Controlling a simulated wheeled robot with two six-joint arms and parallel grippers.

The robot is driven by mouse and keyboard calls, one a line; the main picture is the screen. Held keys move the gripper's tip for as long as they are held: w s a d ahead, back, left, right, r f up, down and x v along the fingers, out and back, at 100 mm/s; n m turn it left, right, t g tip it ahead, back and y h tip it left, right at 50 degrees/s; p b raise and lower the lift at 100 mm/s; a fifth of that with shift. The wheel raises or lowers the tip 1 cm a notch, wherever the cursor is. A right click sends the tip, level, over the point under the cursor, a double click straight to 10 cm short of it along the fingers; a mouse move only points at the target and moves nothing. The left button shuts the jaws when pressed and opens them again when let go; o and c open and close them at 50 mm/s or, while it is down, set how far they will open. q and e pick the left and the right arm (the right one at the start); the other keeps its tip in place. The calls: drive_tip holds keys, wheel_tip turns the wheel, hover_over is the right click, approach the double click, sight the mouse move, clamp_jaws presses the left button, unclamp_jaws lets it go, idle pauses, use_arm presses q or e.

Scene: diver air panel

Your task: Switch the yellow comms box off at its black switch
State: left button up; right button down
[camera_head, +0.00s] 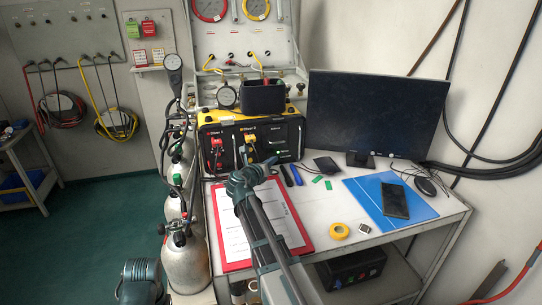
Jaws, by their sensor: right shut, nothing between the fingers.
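The yellow comms box (206,117) stands at the back of the white desk, with a yellow top edge and a black front panel. The black switch is too small to make out or is hidden near the fingers. My left gripper is not in view.
A monitor (378,112) stands to the right of the box. A red clipboard (297,213) lies under my right arm. Gas cylinders (184,262) stand on the left.

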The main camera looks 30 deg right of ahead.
idle(0.7)
drive_tip(key=shift+w+d, duration=0.1)
drive_tip(key=shift+w, duration=0.35)
drive_tip(key=shift+w+d+r, duration=0.1)
drive_tip(key=shift+w, duration=0.15)
idle(0.5)
drive_tip(key=shift+s, duration=0.15)
drive_tip(key=shift+s+a, duration=0.2)
drive_tip(key=shift+s, duration=0.35)
drive_tip(key=shift+s, duration=0.1)
drive_tip(key=shift+s+a+f+b, duration=0.1)
drive_tip(key=shift+s+a+f, duration=0.1)
drive_tip(key=shift+s, duration=0.6)
drive_tip(key=shift+s+a+f+b, duration=0.1)
drive_tip(key=shift+s+a, duration=0.05)
drive_tip(key=shift+s, duration=0.6)
drive_tip(key=shift+s+a+f+b, duration=0.1)
drive_tip(key=shift+s+a, duration=0.1)
drive_tip(key=shift+s, duration=0.6)
